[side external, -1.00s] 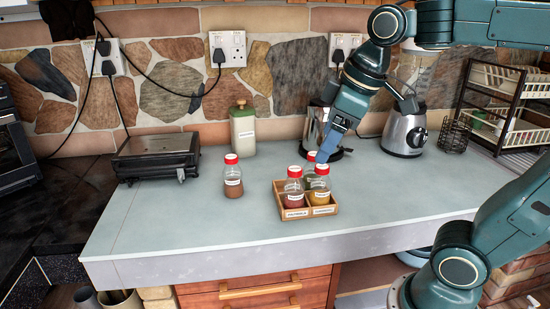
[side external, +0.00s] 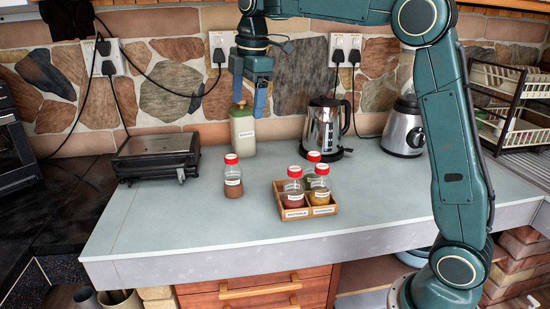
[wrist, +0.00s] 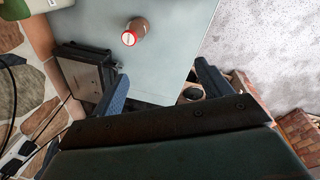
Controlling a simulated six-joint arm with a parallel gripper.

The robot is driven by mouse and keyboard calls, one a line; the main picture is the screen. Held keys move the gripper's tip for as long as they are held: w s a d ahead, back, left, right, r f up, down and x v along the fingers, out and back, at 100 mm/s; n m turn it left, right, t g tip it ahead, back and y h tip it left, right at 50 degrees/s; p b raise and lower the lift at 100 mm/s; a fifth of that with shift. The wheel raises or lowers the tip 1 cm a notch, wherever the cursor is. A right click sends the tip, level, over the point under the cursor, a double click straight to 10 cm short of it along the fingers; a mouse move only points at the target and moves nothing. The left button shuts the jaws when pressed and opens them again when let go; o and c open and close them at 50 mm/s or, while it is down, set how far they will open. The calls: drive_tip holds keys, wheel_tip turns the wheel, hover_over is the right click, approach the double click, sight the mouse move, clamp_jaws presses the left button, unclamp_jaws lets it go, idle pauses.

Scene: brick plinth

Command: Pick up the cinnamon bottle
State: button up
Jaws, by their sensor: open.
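A small clear bottle with a red cap and brown powder (side external: 233,183) stands upright and alone on the worktop, left of the wooden tray. Its label is too small to read; its brown contents fit cinnamon. In the wrist view the same bottle (wrist: 137,31) shows ahead of the fingers, near the top middle. My gripper (side external: 249,97) is open and empty, high above the worktop and pointing down, overlapping the green canister in the side view. In the wrist view my gripper (wrist: 162,85) has its two blue fingers wide apart with nothing between them.
The wooden tray (side external: 308,213) holds several red-capped bottles to the right. A green canister (side external: 243,135) stands behind, by the stone wall. A black grill (side external: 157,156) stands at left, a kettle (side external: 323,128) at right. The worktop's front is clear.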

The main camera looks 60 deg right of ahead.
sight(231, 157)
drive_tip(key=w+d+f+n+g, duration=0.1)
drive_tip(key=w+d+f+n, duration=0.3)
drive_tip(key=w, duration=0.7)
wheel_tip(231, 157, down, 5)
drive_tip(key=n, duration=0.2)
drive_tip(key=shift+r+n+g, duration=0.15)
drive_tip(key=shift+n+g, duration=0.15)
drive_tip(key=shift+g, duration=0.1)
drive_tip(key=shift+s+f, duration=0.1)
drive_tip(key=shift+f, duration=4.2)
drive_tip(key=shift+f, duration=0.1)
drive_tip(key=shift+s+f, duration=0.15)
drive_tip(key=shift+f, duration=2.35)
drive_tip(key=shift+c, duration=0.5)
drive_tip(key=c, duration=1)
